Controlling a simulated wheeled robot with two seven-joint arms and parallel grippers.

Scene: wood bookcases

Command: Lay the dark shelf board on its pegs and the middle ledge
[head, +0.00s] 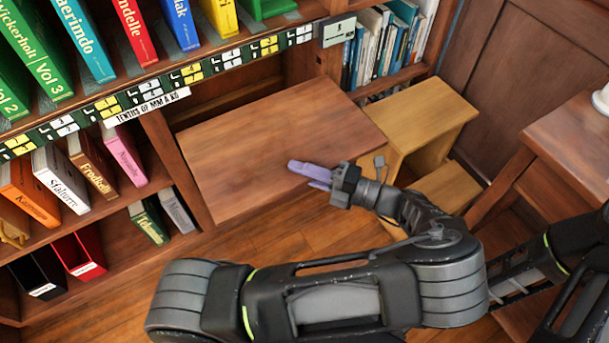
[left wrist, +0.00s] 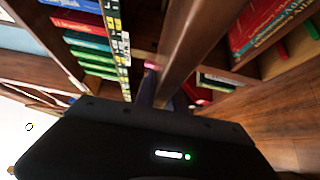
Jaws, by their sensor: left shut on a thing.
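The dark shelf board (head: 265,135) is a wide reddish-brown panel in the head view. It lies across the open bay of the bookcase, its far part inside under the label strip and its near edge sticking out. My left gripper (head: 310,172) is shut on the board's near edge, with a purple finger over its top face. In the left wrist view the board (left wrist: 190,45) shows edge-on, rising from between the fingers (left wrist: 152,85). The pegs and the middle ledge are hidden, so I cannot tell whether the board touches them. My right gripper is out of view.
The bookcase upright (head: 175,165) stands close to the board's left edge. Books (head: 60,180) fill the shelves to the left. A light wood step stool (head: 430,115) stands close by on the right, with a wooden table (head: 570,125) beyond it. Some floor (head: 290,240) is clear below the board.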

